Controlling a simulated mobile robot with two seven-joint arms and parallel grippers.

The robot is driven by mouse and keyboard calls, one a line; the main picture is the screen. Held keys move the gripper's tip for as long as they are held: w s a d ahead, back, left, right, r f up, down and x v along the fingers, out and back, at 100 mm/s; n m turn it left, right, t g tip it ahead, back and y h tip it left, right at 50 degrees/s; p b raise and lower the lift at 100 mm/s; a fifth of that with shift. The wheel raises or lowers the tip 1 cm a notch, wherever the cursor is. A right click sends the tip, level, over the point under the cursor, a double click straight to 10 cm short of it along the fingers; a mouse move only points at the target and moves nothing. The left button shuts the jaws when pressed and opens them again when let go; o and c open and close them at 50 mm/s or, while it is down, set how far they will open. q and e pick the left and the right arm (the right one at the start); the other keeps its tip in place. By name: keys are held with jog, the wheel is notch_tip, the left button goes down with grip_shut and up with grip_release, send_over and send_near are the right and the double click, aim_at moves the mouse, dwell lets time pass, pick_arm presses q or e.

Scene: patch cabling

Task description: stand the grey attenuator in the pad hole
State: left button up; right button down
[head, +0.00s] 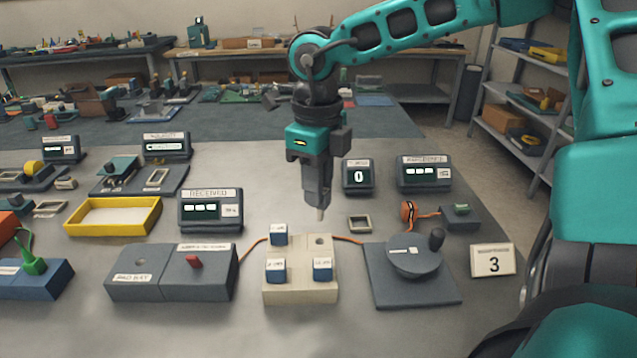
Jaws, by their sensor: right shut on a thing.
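My right gripper (318,198) points straight down above the back right of a beige block (300,292). It is shut on a small pale grey piece (320,214), probably the grey attenuator; only its lower tip shows below the fingers. The beige block holds three blue pieces with white labels, and its back right hole (320,241) is empty. The held piece is above and apart from the block. A dark grey box labelled PAD BAY (134,288) stands at the left, with an empty round hole (140,262) in its top. My left gripper is not in view.
A dial unit (413,257) and a card with 3 (493,261) stand right. The RECEIVED display (210,212) and yellow tray (114,231) are behind the pad bay. Orange cables reach the beige block.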

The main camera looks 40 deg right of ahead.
aim_at(318, 219)
notch_tip(318, 219, down, 2)
jog(key=shift+f+b, duration=0.15)
jog(key=shift+b, duration=0.65)
jog(key=shift+f+b, duration=0.4)
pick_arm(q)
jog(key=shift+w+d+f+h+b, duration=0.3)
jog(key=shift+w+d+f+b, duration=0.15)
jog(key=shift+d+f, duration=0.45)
pick_arm(e)
jog(key=shift+f, duration=0.35)
pick_arm(q)
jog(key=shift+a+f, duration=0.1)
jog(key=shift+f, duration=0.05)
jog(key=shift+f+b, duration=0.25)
jog(key=shift+b, duration=0.05)
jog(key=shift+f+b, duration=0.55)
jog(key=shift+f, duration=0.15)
pick_arm(e)
jog(key=shift+f, duration=0.15)
pick_arm(q)
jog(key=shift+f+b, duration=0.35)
jog(key=shift+b, duration=0.15)
pick_arm(e)
jog(key=shift+f, duration=0.35)
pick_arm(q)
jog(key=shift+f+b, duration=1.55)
pick_arm(e)
jog(key=shift+f, duration=1.45)
